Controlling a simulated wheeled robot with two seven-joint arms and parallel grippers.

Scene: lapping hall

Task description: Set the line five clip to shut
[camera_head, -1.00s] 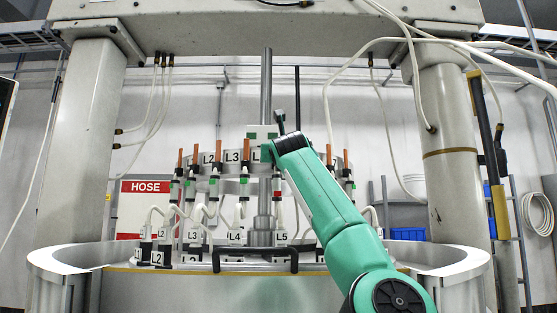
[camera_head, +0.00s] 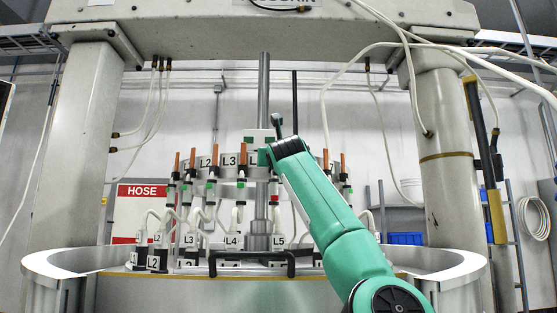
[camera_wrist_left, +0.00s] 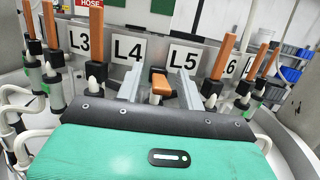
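In the left wrist view, the line five clip's orange handle (camera_wrist_left: 161,83) tips toward the camera below the L5 plate (camera_wrist_left: 189,57), while neighbouring handles stand upright. My left gripper (camera_wrist_left: 159,75) is open, with a grey finger on each side of this handle and a visible gap. In the head view, a red mark (camera_head: 274,199) shows on the line above the lower L5 tag (camera_head: 278,241); the neighbouring lines show green marks. My teal arm hides the handle and fingertips there. My right gripper is not in view.
Upright orange handles stand close by at L4 (camera_wrist_left: 96,38) and L6 (camera_wrist_left: 222,57). White hoses loop below the plates. A black bar handle (camera_head: 252,256) sits on the front of the round metal machine. Thick columns (camera_head: 80,130) flank it.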

